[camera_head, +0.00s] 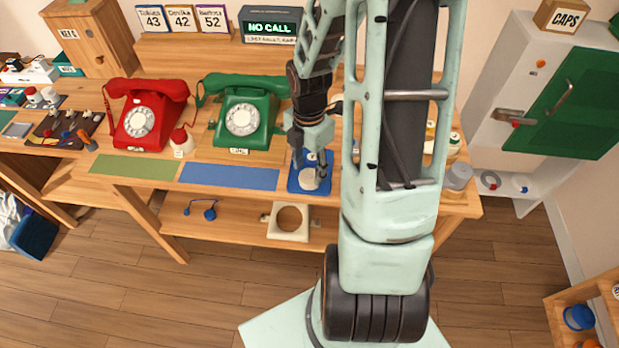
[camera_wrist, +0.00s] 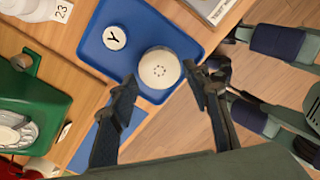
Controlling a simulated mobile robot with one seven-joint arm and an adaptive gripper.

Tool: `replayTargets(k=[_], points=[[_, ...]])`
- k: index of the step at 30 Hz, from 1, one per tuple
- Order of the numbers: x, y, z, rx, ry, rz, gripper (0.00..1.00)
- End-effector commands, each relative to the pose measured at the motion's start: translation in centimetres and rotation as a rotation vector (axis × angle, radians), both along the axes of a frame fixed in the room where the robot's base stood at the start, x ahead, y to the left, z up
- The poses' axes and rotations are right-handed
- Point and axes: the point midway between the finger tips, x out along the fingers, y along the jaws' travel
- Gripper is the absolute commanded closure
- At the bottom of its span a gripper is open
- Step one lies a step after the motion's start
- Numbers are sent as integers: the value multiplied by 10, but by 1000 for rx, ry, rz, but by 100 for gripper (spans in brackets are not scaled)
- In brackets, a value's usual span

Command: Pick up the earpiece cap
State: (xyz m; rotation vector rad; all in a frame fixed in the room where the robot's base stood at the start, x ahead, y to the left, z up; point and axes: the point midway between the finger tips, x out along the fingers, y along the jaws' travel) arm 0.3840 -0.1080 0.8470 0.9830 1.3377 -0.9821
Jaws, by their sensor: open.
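The earpiece cap (camera_wrist: 160,68), a white round piece with a ring of small holes, lies on a blue tray (camera_wrist: 92,52) in the wrist view. Next to it on the tray is a small white disc marked Y (camera_wrist: 115,38). My gripper (camera_wrist: 163,89) is open and empty, with the cap just beyond and between its fingertips. In the head view my gripper (camera_head: 312,160) points down over the blue tray (camera_head: 294,184), and a white piece (camera_head: 311,179) shows below it. My arm and fingers hide part of the tray there, and I cannot tell the height gap.
A green dial phone (camera_head: 242,118) stands left of the tray, with a red dial phone (camera_head: 141,118) further left. A blue mat (camera_head: 229,176) lies in front. Jars (camera_head: 456,176) stand at the table's right end. A lower shelf holds a square piece with a hole (camera_head: 289,236).

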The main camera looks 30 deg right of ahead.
Motion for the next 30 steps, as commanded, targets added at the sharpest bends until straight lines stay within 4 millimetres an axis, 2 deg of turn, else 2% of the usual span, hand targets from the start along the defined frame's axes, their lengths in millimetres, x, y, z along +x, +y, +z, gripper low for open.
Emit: replayTargets(k=[3,7,14,19,30], points=[[-1,0,-19,1,3,2,56],[0,-1,-28,0,0,0,56],[0,-1,-28,0,-1,-1,56],[0,-1,-28,0,-1,0,75],[1,0,-25,0,-1,0,75]])
